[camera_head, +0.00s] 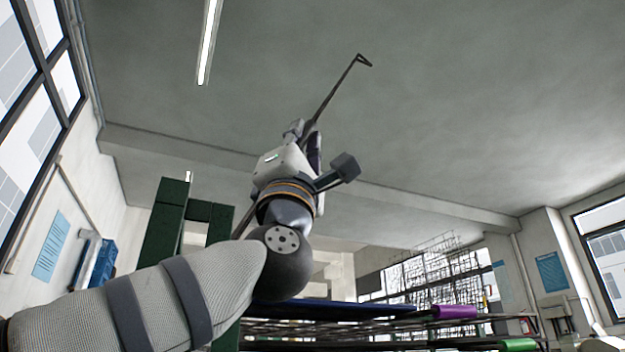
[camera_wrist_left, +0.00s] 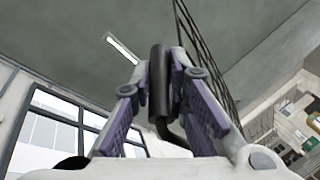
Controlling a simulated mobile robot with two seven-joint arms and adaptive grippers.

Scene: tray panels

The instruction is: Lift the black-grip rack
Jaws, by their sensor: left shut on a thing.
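My left gripper (camera_head: 310,143) is raised high in the middle of the head view, with its arm coming in from the lower left. In the left wrist view its two fingers (camera_wrist_left: 162,68) are shut on the black grip (camera_wrist_left: 158,98) of a wire rack. The rack's thin dark bars (camera_wrist_left: 208,52) run up and right of the grip there. In the head view the rack (camera_head: 336,92) shows nearly edge-on as a thin dark line slanting up right against the ceiling. Its grip is largely hidden by the gripper there. My right gripper is not in view.
Below and right, stacked wire racks show a purple grip (camera_head: 455,311) and a green grip (camera_head: 518,344). A dark green frame (camera_head: 162,230) stands behind my left arm. A wire structure (camera_head: 432,272) stands farther back. The space around the raised rack looks clear.

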